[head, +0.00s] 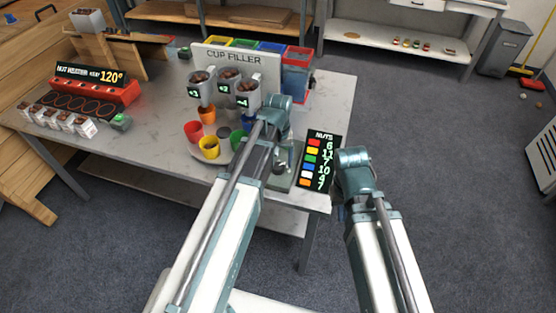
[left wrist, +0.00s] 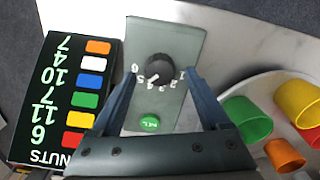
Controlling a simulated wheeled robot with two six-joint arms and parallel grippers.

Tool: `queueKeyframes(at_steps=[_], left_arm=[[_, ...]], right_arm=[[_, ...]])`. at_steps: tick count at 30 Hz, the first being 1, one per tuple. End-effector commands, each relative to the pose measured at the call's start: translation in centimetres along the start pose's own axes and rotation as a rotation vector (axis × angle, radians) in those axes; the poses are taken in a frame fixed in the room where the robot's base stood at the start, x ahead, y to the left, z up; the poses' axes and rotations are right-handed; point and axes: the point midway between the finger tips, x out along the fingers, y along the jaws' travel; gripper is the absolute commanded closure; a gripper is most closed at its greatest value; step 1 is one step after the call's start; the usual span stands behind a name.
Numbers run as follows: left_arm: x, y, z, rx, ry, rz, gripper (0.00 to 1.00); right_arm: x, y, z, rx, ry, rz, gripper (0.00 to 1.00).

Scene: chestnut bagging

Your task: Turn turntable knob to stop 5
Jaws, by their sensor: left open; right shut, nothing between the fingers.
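A white mark on the knob points to the lower left in the left wrist view, near 4 and 5; I cannot tell which exactly. A green button (left wrist: 149,123) is on the same panel. My left gripper (left wrist: 160,76) is open, with one finger on each side of the knob; contact is not clear. In the head view the panel (head: 283,183) is partly covered by my left arm. My right gripper (head: 341,192) is shut and empty, mostly hidden by its arm, right of the table.
The white turntable (left wrist: 238,88) carries coloured cups, including a green one (left wrist: 248,118) near my left fingers. A black nuts board (head: 318,160) lies beside the panel. The cup filler (head: 236,62) stands behind.

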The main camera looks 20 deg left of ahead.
Motion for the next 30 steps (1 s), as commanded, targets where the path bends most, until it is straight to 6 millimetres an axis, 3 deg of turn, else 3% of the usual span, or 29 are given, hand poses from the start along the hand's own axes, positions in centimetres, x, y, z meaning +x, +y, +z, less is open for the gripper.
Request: queueKeyframes(at_steps=[1, 19, 24, 30], left_arm=[[-1.3, 0.0, 0.0, 0.0, 0.0, 0.0, 0.21], [-10.4, 0.0, 0.0, 0.0, 0.0, 0.0, 0.21], [-11.8, 0.0, 0.0, 0.0, 0.0, 0.0, 0.21], [-11.9, 0.0, 0.0, 0.0, 0.0, 0.0, 0.21]], right_arm=[[-1.3, 0.1, 0.1, 0.0, 0.0, 0.0, 1.0], [-10.4, 1.0, 0.6, 0.0, 0.0, 0.0, 1.0], [-11.8, 1.1, 0.7, 0.0, 0.0, 0.0, 1.0], [-11.8, 1.1, 0.7, 0.0, 0.0, 0.0, 1.0]])
